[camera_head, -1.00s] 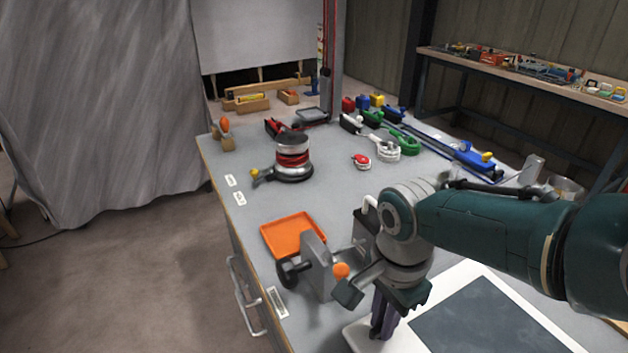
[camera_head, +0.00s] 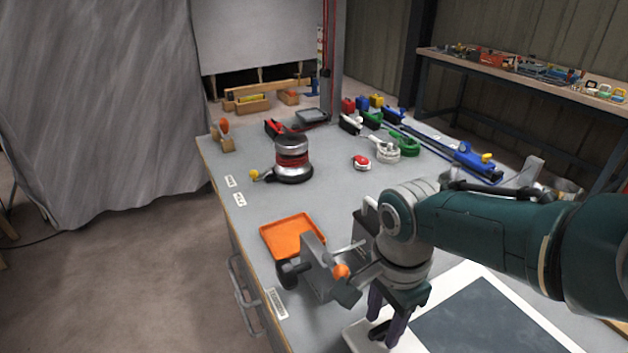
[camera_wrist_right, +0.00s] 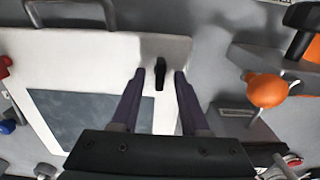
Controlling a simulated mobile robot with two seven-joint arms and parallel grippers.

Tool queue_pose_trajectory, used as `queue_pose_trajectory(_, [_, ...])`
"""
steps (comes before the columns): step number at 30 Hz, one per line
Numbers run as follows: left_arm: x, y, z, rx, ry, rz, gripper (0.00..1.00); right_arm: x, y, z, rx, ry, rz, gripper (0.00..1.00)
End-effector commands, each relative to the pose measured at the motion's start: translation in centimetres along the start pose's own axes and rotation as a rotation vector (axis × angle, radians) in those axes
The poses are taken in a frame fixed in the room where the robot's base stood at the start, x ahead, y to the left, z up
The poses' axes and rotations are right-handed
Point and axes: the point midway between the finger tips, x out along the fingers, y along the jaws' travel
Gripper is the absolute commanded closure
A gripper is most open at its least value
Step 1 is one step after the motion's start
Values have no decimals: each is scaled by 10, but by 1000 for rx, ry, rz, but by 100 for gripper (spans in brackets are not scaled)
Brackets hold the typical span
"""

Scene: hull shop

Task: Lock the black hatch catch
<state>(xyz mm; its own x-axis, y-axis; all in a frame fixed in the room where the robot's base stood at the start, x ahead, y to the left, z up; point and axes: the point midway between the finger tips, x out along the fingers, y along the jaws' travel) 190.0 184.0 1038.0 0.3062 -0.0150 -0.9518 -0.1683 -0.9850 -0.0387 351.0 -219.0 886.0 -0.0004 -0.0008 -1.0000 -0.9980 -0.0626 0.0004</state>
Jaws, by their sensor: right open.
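The black hatch catch (camera_wrist_right: 160,80) is a small dark handle on the white hatch panel (camera_wrist_right: 60,44), near one end of it. In the wrist view it lies lengthwise between the two purple fingers of my right gripper (camera_wrist_right: 160,74), with a gap on both sides. In the head view my open right gripper (camera_head: 386,318) points down at the panel's near left corner, and the catch (camera_head: 379,331) shows dark between its fingers. I cannot tell how far above the panel the fingertips are. My left gripper is out of view.
A grey fixture with an orange ball knob (camera_head: 341,271) stands close beside my right gripper. An orange tray (camera_head: 293,237) lies behind it. A winch drum (camera_head: 292,160) stands farther back. The bench between the tray and the drum is clear.

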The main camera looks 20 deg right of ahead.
Motion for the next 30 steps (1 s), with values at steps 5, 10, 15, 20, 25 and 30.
queue_pose_trajectory(5, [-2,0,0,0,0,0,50,-2,0,0,-1,-1,0,55])
queue_pose_trajectory(10, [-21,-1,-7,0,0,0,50,-26,0,0,-1,-1,-2,55])
queue_pose_trajectory(15, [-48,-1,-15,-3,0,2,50,-63,0,0,-1,-1,-2,55])
queue_pose_trajectory(20, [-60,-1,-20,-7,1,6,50,-88,0,0,0,-1,-2,55])
queue_pose_trajectory(25, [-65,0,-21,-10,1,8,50,-99,0,0,0,-1,-1,55])
queue_pose_trajectory(30, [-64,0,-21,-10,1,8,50,-99,0,0,0,0,1,55])
